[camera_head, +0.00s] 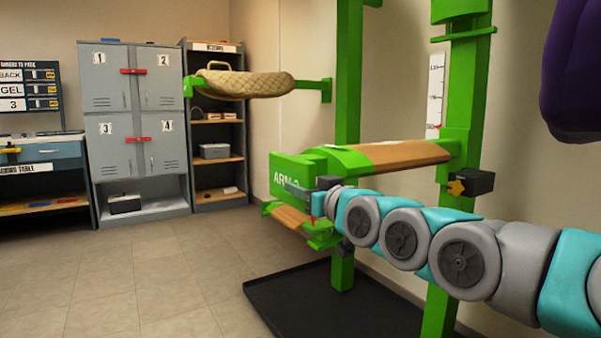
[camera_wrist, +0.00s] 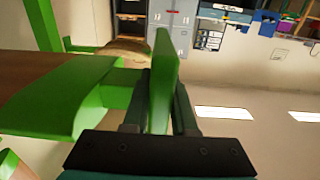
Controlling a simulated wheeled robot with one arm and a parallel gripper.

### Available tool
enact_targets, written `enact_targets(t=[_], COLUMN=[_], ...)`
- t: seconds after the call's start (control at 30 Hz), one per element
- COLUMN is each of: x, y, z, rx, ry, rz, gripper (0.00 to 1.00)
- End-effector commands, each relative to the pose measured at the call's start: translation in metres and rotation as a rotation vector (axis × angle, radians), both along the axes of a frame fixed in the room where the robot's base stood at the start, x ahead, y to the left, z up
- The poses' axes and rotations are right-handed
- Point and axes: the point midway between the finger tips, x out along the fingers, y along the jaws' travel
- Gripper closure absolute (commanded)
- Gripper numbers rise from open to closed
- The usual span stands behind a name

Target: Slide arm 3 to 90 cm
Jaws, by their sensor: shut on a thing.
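Arm 3 (camera_head: 300,172) is a green saddle arm with a brown padded top. In the wrist view my gripper (camera_wrist: 160,105) has one dark finger on each side of the upright green plate (camera_wrist: 163,80). A white height scale (camera_head: 435,95) is by the right upright; its small figures are hard to read. The arm's right end is near the scale's bottom.
A black box with an orange knob (camera_head: 456,187) sits on the right upright below the arm. A tan quilted saddle pad (camera_head: 245,84) hangs on a green arm behind. A black floor tray (camera_head: 330,305) lies below. Grey lockers (camera_head: 130,120) stand at left; the floor there is clear.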

Motion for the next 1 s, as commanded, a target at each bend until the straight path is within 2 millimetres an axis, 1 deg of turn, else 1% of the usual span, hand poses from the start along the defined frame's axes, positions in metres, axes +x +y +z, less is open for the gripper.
enact_targets(t=[0.03, 0.33, 0.37, 0.6, 0.87, 1.0], x=[0.0000, 0.0001, 0.0001, 0.0001, -0.0004, -0.0074], y=[-0.0001, -0.0003, -0.0003, -0.0003, -0.0008, -0.0065], z=[-0.0043, -0.0018, -0.0016, -0.0017, -0.0018, -0.0015], rx=[0.001, 0.003, 0.003, 0.003, 0.002, 0.004], ry=[0.001, -0.004, -0.004, -0.004, -0.003, -0.004], rz=[0.000, -0.001, -0.001, -0.001, -0.001, -0.002], gripper=[1.00, 1.00, 0.73, 0.46, 0.45, 0.45])
